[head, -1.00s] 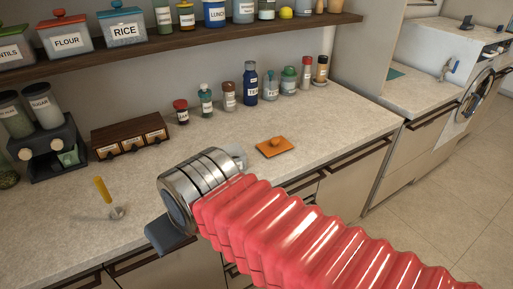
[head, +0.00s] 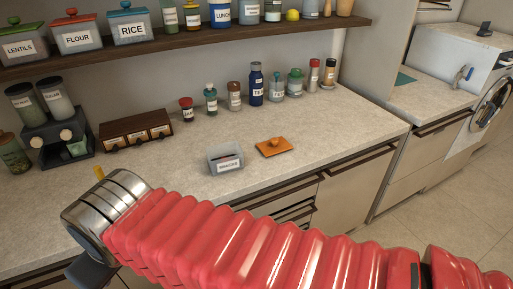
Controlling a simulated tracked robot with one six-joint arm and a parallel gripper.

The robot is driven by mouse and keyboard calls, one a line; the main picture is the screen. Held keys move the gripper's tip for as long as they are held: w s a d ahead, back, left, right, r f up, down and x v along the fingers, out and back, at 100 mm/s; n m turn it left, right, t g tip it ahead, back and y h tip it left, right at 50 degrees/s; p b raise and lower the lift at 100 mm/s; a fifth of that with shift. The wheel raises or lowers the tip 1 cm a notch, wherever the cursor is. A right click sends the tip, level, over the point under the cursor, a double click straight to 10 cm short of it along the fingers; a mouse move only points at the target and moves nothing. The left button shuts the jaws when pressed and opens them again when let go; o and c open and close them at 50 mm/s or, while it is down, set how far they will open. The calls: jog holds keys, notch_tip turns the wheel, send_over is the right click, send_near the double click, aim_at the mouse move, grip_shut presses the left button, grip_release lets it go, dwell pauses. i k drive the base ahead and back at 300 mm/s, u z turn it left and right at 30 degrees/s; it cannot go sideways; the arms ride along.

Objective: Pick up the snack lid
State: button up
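The snack lid is an orange square lid (head: 274,147) with a round knob, lying flat on the counter in the head view. A small grey container labelled SNACKS (head: 226,160) stands just left of it, with its top open. My red arm crosses the lower part of the view, with its metal wrist at the lower left. A dark part of my gripper (head: 88,272) shows at the bottom left, well left of and nearer than the lid. The fingertips are not clearly seen, so I cannot tell whether it is open.
A row of jars and bottles (head: 256,84) stands along the back of the counter (head: 340,130). A wooden drawer box (head: 136,131) and a dark stand with jars (head: 58,139) are at the left. A shelf (head: 190,41) hangs above. The counter right of the lid is clear.

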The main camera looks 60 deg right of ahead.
aim_at(275, 145)
jog(key=u, duration=1.15)
jog(key=k, duration=1.45)
jog(key=z, duration=0.8)
jog(key=i, duration=0.9)
jog(key=z, duration=0.1)
